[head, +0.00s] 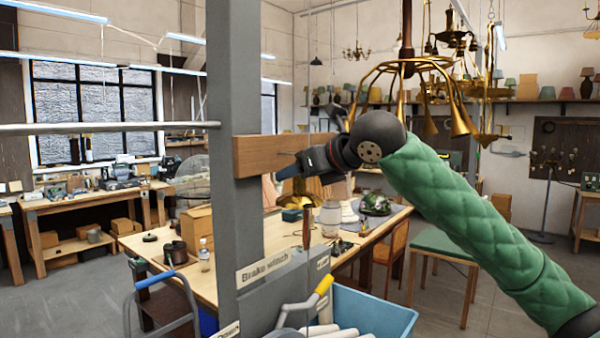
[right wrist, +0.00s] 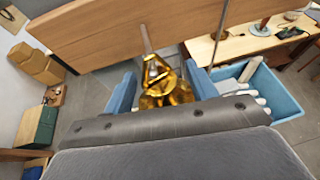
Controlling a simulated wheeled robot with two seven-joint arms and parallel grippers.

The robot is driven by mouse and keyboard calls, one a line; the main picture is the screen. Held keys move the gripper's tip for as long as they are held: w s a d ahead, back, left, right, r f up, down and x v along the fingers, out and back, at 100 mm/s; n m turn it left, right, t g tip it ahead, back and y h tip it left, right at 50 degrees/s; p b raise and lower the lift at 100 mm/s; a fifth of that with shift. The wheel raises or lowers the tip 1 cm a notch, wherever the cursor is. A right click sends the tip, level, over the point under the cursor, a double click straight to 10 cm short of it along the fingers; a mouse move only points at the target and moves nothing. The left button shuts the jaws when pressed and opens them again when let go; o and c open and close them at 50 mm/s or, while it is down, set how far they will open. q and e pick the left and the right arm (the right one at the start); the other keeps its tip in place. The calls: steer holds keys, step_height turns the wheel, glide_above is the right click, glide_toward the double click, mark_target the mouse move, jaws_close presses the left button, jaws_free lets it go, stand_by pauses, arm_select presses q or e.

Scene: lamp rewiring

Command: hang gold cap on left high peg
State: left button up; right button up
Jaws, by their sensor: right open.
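The gold cap (right wrist: 166,88) shows in the right wrist view, just below the wooden peg board (right wrist: 110,30). A thin pale peg (right wrist: 146,38) sticks out from the board, and the cap's top loop is at the peg's tip. The loop appears to be on the peg, but the exact contact is unclear. My right gripper (right wrist: 161,78) is open, with a blue finger on each side of the cap and visible gaps. My left gripper is out of view.
A grey post (head: 236,80) carries the board. A blue bin (head: 375,318) with white rolls stands below, also seen in the right wrist view (right wrist: 285,95). A yellow-handled lever (head: 318,292) is near the post. A brass chandelier frame (head: 410,65) hangs behind my right arm.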

steer(key=shift+s+d+b, duration=0.3)
steer(key=shift+d+b, duration=0.1)
steer(key=shift+b, duration=0.05)
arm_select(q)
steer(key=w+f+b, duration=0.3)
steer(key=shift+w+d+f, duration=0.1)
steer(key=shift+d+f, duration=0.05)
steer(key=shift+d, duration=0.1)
arm_select(e)
steer(key=v, duration=0.7)
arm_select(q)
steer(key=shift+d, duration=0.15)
arm_select(e)
steer(key=shift+a+r, duration=0.1)
stand_by(0.6)
